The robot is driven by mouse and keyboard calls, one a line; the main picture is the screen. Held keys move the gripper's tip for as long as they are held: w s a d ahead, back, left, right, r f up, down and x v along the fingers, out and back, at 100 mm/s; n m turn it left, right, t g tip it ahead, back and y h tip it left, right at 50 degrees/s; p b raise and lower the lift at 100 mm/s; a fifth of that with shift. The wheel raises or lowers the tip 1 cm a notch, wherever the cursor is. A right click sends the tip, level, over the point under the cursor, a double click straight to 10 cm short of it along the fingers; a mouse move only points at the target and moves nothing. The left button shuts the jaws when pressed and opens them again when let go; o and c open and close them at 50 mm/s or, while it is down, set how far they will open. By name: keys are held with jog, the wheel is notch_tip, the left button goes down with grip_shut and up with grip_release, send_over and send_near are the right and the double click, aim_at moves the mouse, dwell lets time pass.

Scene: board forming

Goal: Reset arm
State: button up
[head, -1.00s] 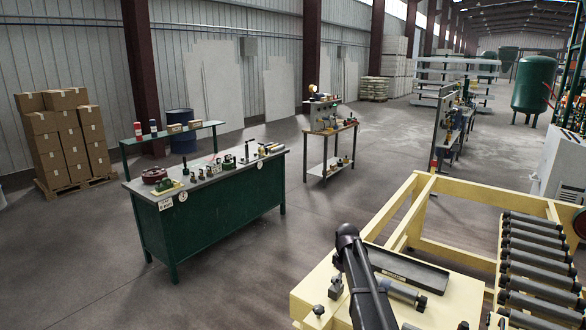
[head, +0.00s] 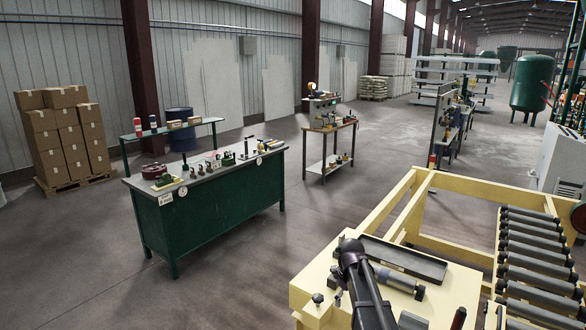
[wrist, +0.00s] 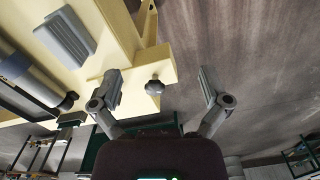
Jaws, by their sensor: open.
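My gripper (wrist: 160,92) shows in the wrist view with its two fingers spread wide apart and nothing between them. A dark knob (wrist: 154,87) on the edge of the yellow frame (wrist: 105,58) shows beyond the gap, near the left finger. In the head view my arm rises at the lower middle, over the yellow roller frame (head: 424,184). The gripper itself cannot be made out in the head view.
A dark tray (head: 400,258) and a grey cylinder (head: 400,283) lie on the frame's yellow top. Rollers (head: 535,250) run along the right. A green workbench (head: 215,213) with several tools stands left. Open floor (head: 320,225) lies between bench and frame.

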jog(key=s+f+m+b, duration=0.3)
jog(key=s+f, duration=0.1)
jog(key=s, duration=0.6)
jog(key=s+f+m+b, duration=0.4)
jog(key=s, duration=0.6)
jog(key=shift+s+m, duration=0.3)
jog(key=shift+s, duration=0.05)
dwell(0.6)
